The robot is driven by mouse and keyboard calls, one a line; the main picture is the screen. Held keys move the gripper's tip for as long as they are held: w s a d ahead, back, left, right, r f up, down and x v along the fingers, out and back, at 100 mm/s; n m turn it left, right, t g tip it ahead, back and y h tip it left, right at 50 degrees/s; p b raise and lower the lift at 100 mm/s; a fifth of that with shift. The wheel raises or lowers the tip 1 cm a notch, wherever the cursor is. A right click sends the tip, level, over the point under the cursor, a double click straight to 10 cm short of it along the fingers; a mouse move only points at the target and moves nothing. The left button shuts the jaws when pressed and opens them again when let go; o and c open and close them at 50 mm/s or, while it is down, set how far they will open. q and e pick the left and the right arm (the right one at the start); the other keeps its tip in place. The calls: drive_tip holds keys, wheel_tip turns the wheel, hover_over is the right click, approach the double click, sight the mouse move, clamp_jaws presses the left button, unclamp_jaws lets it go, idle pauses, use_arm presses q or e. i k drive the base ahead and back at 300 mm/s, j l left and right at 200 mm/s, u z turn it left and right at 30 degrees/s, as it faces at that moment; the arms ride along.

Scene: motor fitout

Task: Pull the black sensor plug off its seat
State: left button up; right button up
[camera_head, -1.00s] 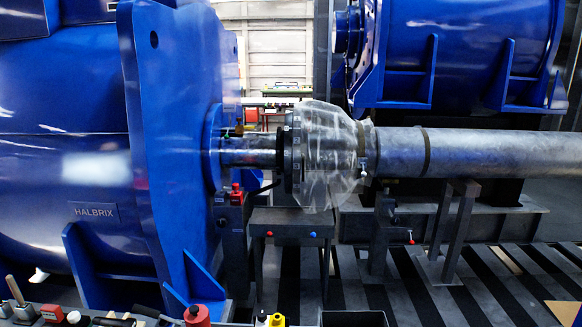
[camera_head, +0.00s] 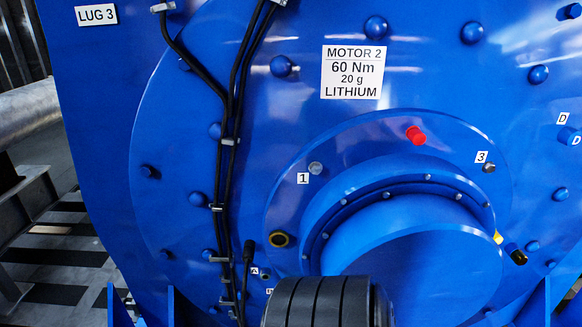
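A black plug-like piece (camera_head: 249,248) stands at the lower left of the blue motor face, by the black cables and near a small label A. A second black piece with a yellow part (camera_head: 515,254) juts out at the right side of the hub flange. I cannot tell for sure which is the sensor plug.
Black cables (camera_head: 232,130) run down the face in clips. A red cap (camera_head: 415,134) and studs marked 1 (camera_head: 316,168) and 3 (camera_head: 488,167) are on the flange. Striped floor shows at left.

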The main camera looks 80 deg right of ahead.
sight(249, 256)
drive_tip(key=z, duration=2.1)
